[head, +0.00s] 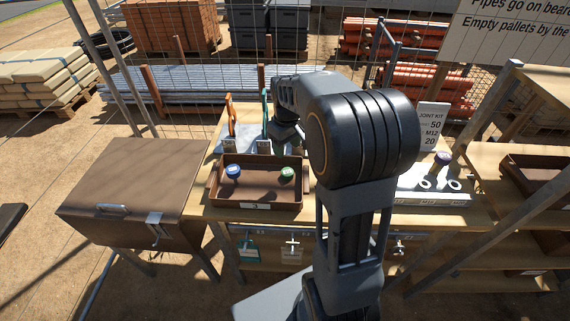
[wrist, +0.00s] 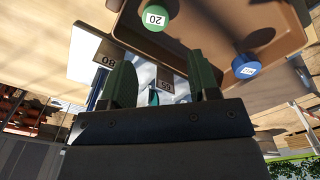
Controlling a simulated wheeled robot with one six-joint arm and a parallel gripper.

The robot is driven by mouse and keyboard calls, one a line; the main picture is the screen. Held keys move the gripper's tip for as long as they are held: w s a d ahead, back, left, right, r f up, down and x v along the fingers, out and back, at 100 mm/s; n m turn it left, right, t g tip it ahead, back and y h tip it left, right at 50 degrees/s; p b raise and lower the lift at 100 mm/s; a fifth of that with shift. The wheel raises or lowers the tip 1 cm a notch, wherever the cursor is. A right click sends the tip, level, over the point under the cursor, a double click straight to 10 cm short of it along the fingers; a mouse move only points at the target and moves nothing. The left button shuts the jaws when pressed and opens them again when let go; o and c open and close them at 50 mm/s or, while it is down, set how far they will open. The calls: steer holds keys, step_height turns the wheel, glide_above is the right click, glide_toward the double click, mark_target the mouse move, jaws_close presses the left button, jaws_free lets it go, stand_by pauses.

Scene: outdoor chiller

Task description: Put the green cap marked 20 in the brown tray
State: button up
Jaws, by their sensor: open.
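The brown tray (head: 285,206) sits on the wooden table. The green cap (head: 287,173) is inside it on the right, and a blue cap (head: 233,171) is inside it on the left. In the wrist view the green cap (wrist: 156,16) shows the mark 20, within the tray (wrist: 212,30), and the blue cap (wrist: 246,66) is there too. In the head view my arm hides most of the gripper, which is behind the tray.
A stand with an orange hook (head: 230,115) and labels is behind the tray. A white board (head: 425,190) with rings and a dark cap (head: 442,159) lies at right, by a joint kit sign (head: 433,125). A brown box (head: 130,190) stands at left; shelves (head: 525,170) at right.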

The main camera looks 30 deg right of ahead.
steer(key=s+a+r+m+t, duration=0.1)
steer(key=s+a+r+t, duration=0.1)
steer(key=s+a, duration=0.3)
steer(key=s+a+r+m+t, duration=0.1)
steer(key=s+a, duration=0.3)
steer(key=s, duration=0.6)
steer(key=shift+s+a+r+m+t, duration=0.35)
steer(key=shift+a+m+t, duration=0.05)
steer(key=shift+m, duration=0.2)
